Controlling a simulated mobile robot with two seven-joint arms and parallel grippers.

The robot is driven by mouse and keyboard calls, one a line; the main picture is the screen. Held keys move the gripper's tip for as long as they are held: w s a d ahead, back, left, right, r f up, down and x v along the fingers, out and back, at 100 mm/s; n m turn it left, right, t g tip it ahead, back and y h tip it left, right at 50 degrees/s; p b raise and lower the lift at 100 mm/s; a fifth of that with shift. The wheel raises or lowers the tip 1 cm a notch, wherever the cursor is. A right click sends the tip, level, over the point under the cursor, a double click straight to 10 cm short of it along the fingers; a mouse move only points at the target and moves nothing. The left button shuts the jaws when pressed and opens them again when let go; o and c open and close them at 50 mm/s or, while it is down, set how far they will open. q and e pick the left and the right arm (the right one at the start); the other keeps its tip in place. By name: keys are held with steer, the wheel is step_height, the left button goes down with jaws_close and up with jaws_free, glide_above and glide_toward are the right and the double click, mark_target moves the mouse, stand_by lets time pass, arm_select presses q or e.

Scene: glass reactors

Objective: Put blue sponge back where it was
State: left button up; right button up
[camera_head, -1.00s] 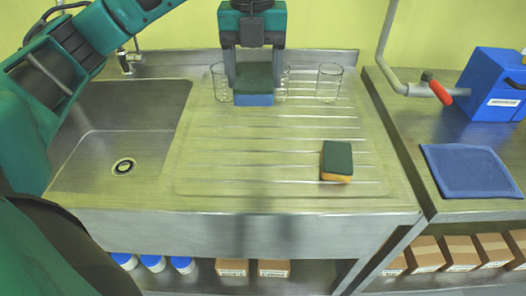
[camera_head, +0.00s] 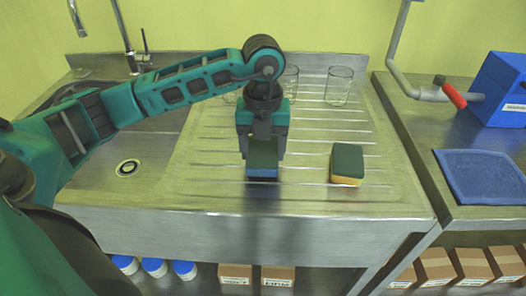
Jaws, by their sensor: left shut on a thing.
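My left gripper (camera_head: 263,150) points down over the ribbed steel drainboard (camera_head: 215,185), left of its middle front. It is shut on the blue sponge (camera_head: 262,172), which has a dark top and a blue lower side. The sponge is at or just above the drainboard surface; I cannot tell if it touches. A second sponge (camera_head: 346,165), green on top and yellow-orange below, lies on the drainboard to the right, apart from the gripper. My right gripper is not in view.
Glass beakers (camera_head: 338,86) stand at the back of the drainboard, some partly hidden by my arm. A blue cloth (camera_head: 480,176), a blue box (camera_head: 500,90) and a red-handled pipe (camera_head: 450,93) are on the right counter.

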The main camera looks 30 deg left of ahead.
mark_target(263, 150)
arm_select(q)
steer(key=shift+f, duration=0.7)
steer(key=shift+f, duration=0.15)
steer(key=o, duration=0.9)
steer(key=shift+o, duration=0.2)
steer(key=shift+r, duration=0.4)
step_height(263, 150, up, 12)
steer(key=shift+f+p, duration=0.2)
steer(key=shift+p, duration=0.1)
